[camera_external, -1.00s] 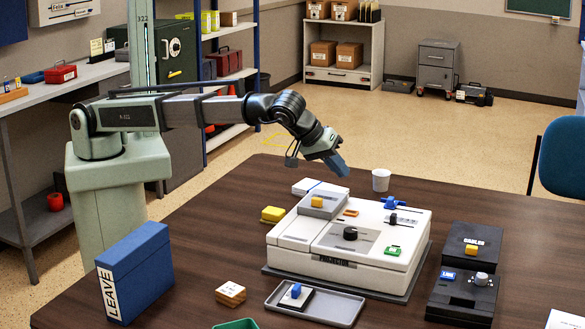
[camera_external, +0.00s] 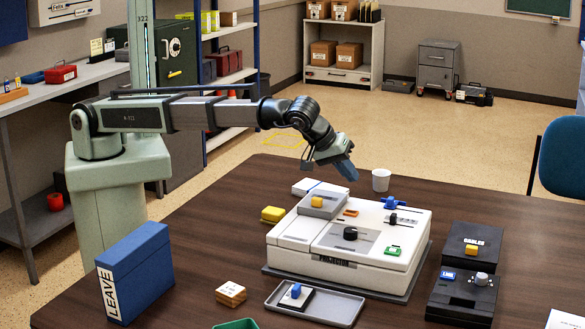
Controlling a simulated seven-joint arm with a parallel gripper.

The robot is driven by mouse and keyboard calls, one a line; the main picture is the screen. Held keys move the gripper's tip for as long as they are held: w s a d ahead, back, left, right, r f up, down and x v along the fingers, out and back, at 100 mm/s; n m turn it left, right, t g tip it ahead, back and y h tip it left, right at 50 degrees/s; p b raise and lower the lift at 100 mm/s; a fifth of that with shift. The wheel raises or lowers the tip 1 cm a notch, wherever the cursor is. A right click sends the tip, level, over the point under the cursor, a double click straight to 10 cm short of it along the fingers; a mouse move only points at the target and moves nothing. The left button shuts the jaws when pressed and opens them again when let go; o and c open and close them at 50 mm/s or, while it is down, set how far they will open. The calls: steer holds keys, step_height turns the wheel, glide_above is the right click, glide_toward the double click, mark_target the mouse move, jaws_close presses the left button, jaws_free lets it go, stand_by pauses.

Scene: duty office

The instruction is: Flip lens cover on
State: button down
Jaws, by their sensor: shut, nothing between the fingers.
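A white machine (camera_external: 290,250) with a front label that seems to read "PROJECTOR" stands on a dark mat on the table. On top are a grey raised block with a yellow knob (camera_external: 317,202), a small orange part (camera_external: 351,213), a black dial (camera_external: 350,234), a black switch (camera_external: 393,218) and a green switch (camera_external: 393,250). A blue part (camera_external: 392,203) sits at its back right edge. I cannot tell which part is the lens cover. My gripper (camera_external: 347,171), with blue fingers, is shut and empty, above and behind the machine's back edge, touching nothing.
A white cup (camera_external: 381,180) stands behind the machine. A grey tray (camera_external: 335,307) lies in front, and black control boxes (camera_external: 465,285) stand at right. A blue "LEAVE" binder (camera_external: 150,270), a yellow block (camera_external: 272,214) and a wooden block (camera_external: 230,293) are at left.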

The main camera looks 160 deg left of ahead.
mark_target(386, 203)
steer(key=x, duration=0.6)
steer(key=shift+a+f, duration=0.1)
steer(key=shift+w+a+f, duration=0.2)
steer(key=shift+w+a, duration=0.65)
steer(key=shift+a, duration=0.05)
steer(key=shift+w+a, duration=0.6)
steer(key=shift+a, duration=0.05)
steer(key=w+a, duration=0.5)
steer(key=shift+w+a, duration=0.35)
steer(key=s+d, duration=0.3)
steer(key=v, duration=1)
